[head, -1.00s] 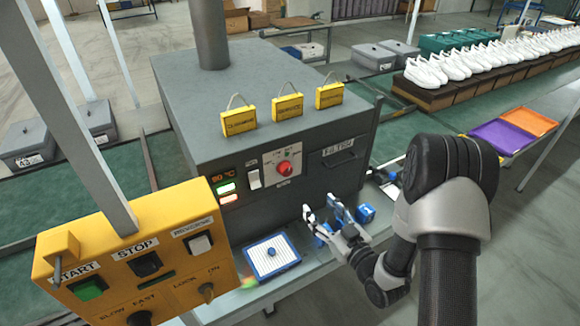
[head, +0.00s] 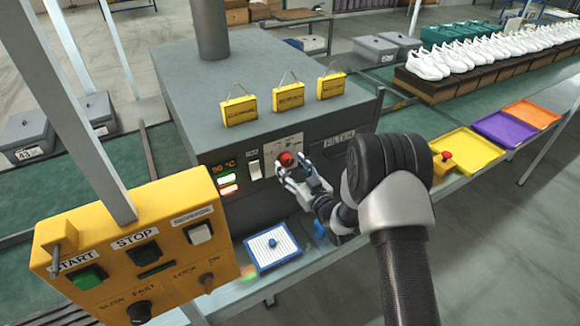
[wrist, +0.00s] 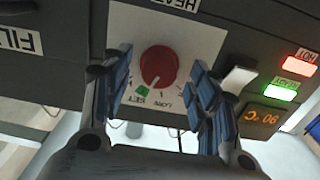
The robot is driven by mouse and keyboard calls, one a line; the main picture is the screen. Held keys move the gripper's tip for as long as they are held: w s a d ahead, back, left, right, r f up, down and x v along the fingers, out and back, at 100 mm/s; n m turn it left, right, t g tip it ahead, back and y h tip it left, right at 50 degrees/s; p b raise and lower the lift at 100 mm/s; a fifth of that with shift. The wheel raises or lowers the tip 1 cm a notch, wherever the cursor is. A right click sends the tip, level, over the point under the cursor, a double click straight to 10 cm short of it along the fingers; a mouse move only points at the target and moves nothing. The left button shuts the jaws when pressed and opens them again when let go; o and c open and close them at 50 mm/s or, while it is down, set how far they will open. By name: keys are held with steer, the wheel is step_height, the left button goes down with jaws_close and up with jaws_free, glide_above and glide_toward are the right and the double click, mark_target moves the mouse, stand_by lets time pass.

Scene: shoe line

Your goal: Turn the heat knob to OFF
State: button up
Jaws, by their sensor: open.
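The heat knob (head: 286,158) is a red round dial on a white plate on the front of the grey heater box (head: 300,100). The wrist view shows the knob (wrist: 159,67) upside down, with a green mark at its edge near the word SET and the word LOW beside it. My gripper (head: 295,175) is at the knob in the head view. In the wrist view my gripper (wrist: 160,85) is open, with one blue-padded finger on each side of the knob and gaps between. The OFF mark cannot be made out.
A white rocker switch (head: 254,170) and a lit display (head: 227,180) sit left of the knob. A blue-framed white pad (head: 292,254) lies on the ledge below. The yellow control box (head: 190,275) stands front left. Yellow tags (head: 288,97) stand on the heater.

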steer(key=shift+w+a, duration=0.4)
steer(key=shift+w, duration=0.2)
steer(key=shift+c, duration=0.3)
steer(key=c, duration=1)
